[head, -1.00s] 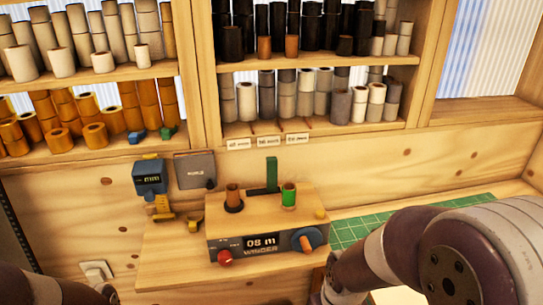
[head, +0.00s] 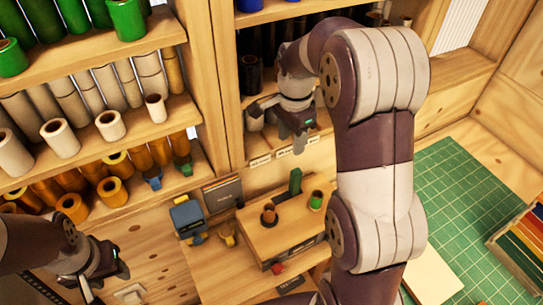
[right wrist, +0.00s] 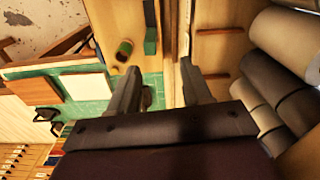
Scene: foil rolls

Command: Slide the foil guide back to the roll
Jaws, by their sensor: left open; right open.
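The winder box (head: 250,235) stands on the wooden bench in the head view. It carries a brown roll (head: 269,215) on its left and a green roll (head: 316,201) on its right. A green upright piece (head: 295,182), perhaps the foil guide, stands behind them. In the right wrist view, the green roll (right wrist: 124,49) and green upright (right wrist: 150,40) show beyond the fingers. My right gripper (head: 298,142) is open and empty, above and behind the winder by the shelf; its fingers (right wrist: 163,88) are spread. My left gripper (head: 112,268) is at lower left, away from the winder.
Shelves of rolls rise behind, with dark rolls (right wrist: 263,80) close beside my right gripper. A blue device (head: 188,217) stands left of the winder. A green cutting mat (head: 465,200) and a tray of coloured strips (head: 520,245) lie to the right.

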